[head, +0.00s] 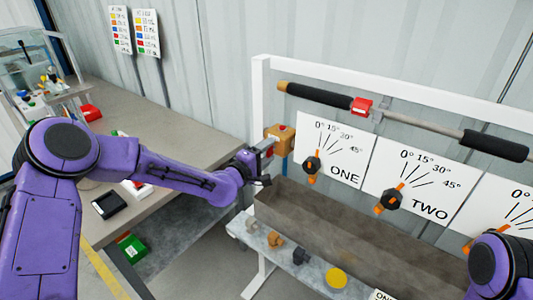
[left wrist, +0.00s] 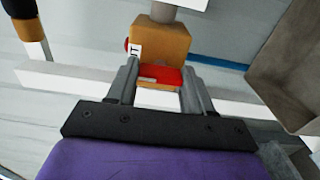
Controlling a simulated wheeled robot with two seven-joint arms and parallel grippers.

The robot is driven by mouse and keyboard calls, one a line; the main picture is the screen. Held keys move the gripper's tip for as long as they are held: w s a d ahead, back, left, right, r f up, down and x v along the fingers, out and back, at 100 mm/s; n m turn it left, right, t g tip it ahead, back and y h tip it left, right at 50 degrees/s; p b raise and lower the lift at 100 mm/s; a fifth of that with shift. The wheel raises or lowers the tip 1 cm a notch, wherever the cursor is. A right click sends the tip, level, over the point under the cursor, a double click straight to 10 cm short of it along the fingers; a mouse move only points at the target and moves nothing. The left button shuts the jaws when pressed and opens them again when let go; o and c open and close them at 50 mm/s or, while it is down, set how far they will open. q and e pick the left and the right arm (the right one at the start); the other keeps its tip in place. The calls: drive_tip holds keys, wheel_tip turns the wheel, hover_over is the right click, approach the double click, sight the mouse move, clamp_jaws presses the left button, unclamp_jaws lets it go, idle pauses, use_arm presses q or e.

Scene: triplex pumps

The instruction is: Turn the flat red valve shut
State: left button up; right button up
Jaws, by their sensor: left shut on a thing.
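My left gripper (head: 266,146) reaches an orange-yellow valve block (head: 281,137) beside the white frame post. In the left wrist view, its two grey fingers (left wrist: 158,85) are shut on a flat red valve handle (left wrist: 168,75) at the near side of the orange block (left wrist: 160,45). The red handle lies crosswise between the fingers. In the head view, the gripper hides this handle. A small white label with partly hidden lettering sits on the block. My right gripper is out of view; only part of my right arm shows at the lower right.
A pipe with black grips and a red clamp (head: 361,106) runs above dial boards ONE (head: 335,145) and TWO (head: 418,185), each with an orange-pointer knob. A long grey trough (head: 340,225) lies below. A workbench (head: 170,140) with small items stands left.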

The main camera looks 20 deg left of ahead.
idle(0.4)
use_arm(q)
drive_tip(key=o, duration=1)
drive_tip(key=shift+o, duration=0.2)
drive_tip(key=shift+s+a, duration=0.1)
drive_tip(key=b+v, duration=0.2)
drive_tip(key=v, duration=0.8)
drive_tip(key=shift+s, duration=0.15)
